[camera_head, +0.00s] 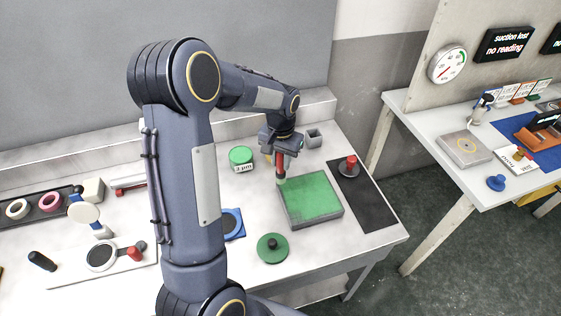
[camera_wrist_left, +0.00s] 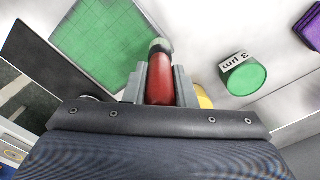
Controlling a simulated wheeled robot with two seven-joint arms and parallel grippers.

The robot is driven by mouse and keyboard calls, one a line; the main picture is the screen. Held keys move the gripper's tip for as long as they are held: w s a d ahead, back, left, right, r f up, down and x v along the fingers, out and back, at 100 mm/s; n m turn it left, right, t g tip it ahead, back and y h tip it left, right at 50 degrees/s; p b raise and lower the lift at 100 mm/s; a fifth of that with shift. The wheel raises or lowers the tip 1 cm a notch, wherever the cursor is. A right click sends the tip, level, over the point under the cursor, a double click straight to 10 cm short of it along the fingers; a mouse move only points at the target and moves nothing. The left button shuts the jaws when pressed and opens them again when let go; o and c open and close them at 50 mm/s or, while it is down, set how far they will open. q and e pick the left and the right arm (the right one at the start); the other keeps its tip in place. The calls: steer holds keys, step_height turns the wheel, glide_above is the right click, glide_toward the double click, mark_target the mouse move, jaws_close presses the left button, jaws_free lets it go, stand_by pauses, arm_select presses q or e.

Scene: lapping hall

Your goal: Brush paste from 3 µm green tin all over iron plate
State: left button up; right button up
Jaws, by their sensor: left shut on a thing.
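My left gripper (camera_head: 281,151) is shut on the red handle of a brush (camera_head: 280,170), which points down. The brush also shows in the left wrist view (camera_wrist_left: 160,78), with its pale tip at the near edge of the plate; I cannot tell whether it touches. The iron plate (camera_head: 315,195) is a square block with grid lines, and its visible top looks green nearly all over (camera_wrist_left: 96,38). The 3 µm green tin (camera_head: 241,156) stands left of the brush, and its green top and label show in the left wrist view (camera_wrist_left: 243,76). My right gripper is not in view.
A black mat (camera_head: 366,205) with a red-knobbed weight (camera_head: 348,166) lies right of the plate. A green disc with a dark knob (camera_head: 271,248) lies in front. A small grey box (camera_head: 313,138) stands behind. A second table (camera_head: 440,127) is at right.

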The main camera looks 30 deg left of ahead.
arm_select(q)
step_height(320, 180, up, 2)
steer(key=shift+a+r+p, duration=0.1)
steer(key=shift+p, duration=0.45)
steer(key=shift+r+p, duration=0.75)
steer(key=shift+r, duration=0.25)
steer(key=shift+s, duration=0.15)
